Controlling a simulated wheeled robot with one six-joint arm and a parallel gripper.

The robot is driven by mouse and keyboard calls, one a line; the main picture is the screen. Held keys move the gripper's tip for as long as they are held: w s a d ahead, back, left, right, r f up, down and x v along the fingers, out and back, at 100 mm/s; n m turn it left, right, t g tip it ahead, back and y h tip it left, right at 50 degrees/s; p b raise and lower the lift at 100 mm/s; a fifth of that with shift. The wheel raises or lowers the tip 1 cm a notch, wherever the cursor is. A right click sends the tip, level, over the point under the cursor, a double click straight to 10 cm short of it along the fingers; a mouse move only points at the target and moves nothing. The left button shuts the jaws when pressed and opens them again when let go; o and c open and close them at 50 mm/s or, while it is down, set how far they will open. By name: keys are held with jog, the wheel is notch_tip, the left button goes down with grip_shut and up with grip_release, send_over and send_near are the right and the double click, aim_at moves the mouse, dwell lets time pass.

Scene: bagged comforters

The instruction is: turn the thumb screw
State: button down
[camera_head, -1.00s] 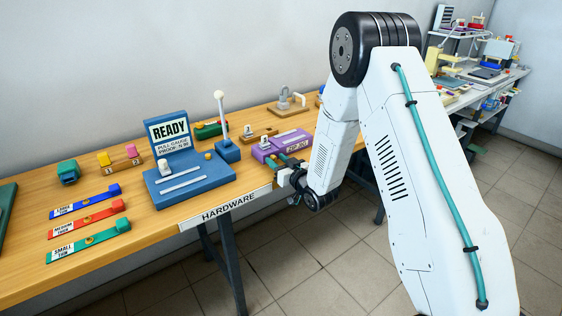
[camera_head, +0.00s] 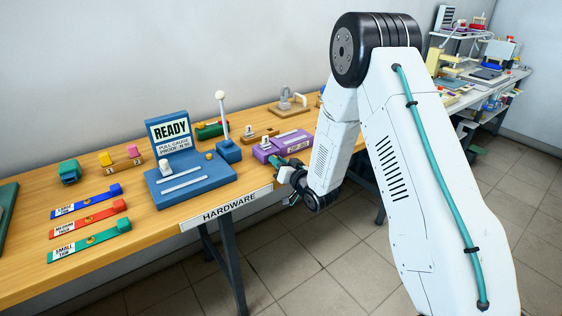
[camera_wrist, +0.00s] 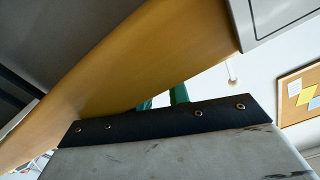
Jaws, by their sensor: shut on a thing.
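The purple jig (camera_head: 283,145) labelled ZIP JIG sits near the front edge of the bench in the head view. A small brass-coloured knob (camera_head: 264,146) shows at its left end. My gripper (camera_head: 277,160) is at the jig's front left, its teal fingers pointing at the jig. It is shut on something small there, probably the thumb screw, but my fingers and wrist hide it. In the wrist view, two green fingers (camera_wrist: 163,99) show slightly apart beyond a dark plate, and their tips are not clear.
The wooden bench (camera_head: 110,265) carries a blue gauge (camera_head: 190,182) with a READY sign, left of my gripper. Blue, red and green tagged strips (camera_head: 88,220) lie further left. A blue post (camera_head: 226,140) stands behind. The floor before the bench is clear.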

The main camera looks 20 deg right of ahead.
jog(key=shift+d, duration=0.1)
jog(key=c, duration=1.3)
grip_release()
jog(key=shift+d, duration=0.1)
jog(key=v, duration=0.7)
jog(key=shift+s, duration=0.35)
